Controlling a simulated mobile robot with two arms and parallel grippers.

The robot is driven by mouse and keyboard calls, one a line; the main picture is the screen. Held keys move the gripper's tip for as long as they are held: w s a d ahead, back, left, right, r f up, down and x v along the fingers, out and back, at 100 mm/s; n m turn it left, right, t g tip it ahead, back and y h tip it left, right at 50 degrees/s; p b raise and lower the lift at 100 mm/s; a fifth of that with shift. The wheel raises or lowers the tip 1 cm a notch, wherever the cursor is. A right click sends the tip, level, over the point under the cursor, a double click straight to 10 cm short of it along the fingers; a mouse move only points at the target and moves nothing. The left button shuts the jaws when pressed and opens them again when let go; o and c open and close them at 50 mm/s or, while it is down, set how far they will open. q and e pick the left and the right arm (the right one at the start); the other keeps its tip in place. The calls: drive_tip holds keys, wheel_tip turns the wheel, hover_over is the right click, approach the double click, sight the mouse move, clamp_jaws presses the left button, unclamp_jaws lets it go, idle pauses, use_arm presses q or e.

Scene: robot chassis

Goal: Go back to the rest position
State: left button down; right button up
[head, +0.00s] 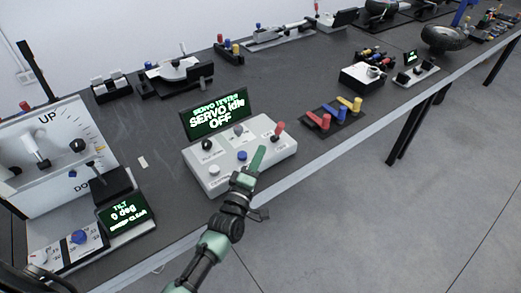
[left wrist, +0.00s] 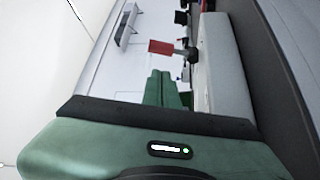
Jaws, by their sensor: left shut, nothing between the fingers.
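My left gripper (head: 258,158) is shut and empty. In the head view its green fingers lie over the front right part of the white servo tester box (head: 222,178), close to the red-capped lever (head: 279,130). I cannot tell whether the fingers touch the box. In the left wrist view the shut green fingers (left wrist: 162,90) point toward the red lever cap (left wrist: 161,47), with the grey side of the box to the right. My right gripper is not in view.
A tilt station with an "UP" panel (head: 52,150) and a "0 deg" screen (head: 124,212) stands at the left. Red and yellow levers (head: 335,115) lie right of the box. More devices line the dark table (head: 160,120). Open floor (head: 400,220) lies in front.

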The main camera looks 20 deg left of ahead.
use_arm(q)
drive_tip(key=s+d+f+m+g+h, duration=0.1)
drive_tip(key=s+f+m+g, duration=0.35)
drive_tip(key=s, duration=0.25)
drive_tip(key=s+d+f+m+g, duration=0.1)
drive_tip(key=s+f+m+g, duration=0.25)
drive_tip(key=s+m, duration=0.25)
drive_tip(key=s+a+m+g+y, duration=0.1)
drive_tip(key=s+a+m+g, duration=0.25)
drive_tip(key=s, duration=0.75)
drive_tip(key=s+a+m+g+y, duration=0.25)
drive_tip(key=s+g, duration=0.25)
drive_tip(key=s, duration=0.5)
wheel_tip(320, 180, down, 26)
drive_tip(key=s, duration=0.1)
drive_tip(key=s+a+f+g, duration=0.2)
drive_tip(key=s+a+f, duration=0.1)
drive_tip(key=s+f, duration=1.3)
drive_tip(key=shift+s+f+h, duration=0.2)
drive_tip(key=shift+s+h, duration=0.15)
drive_tip(key=shift+s, duration=0.3)
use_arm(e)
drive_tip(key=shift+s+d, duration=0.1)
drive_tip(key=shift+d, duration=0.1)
use_arm(q)
drive_tip(key=shift+m, duration=0.25)
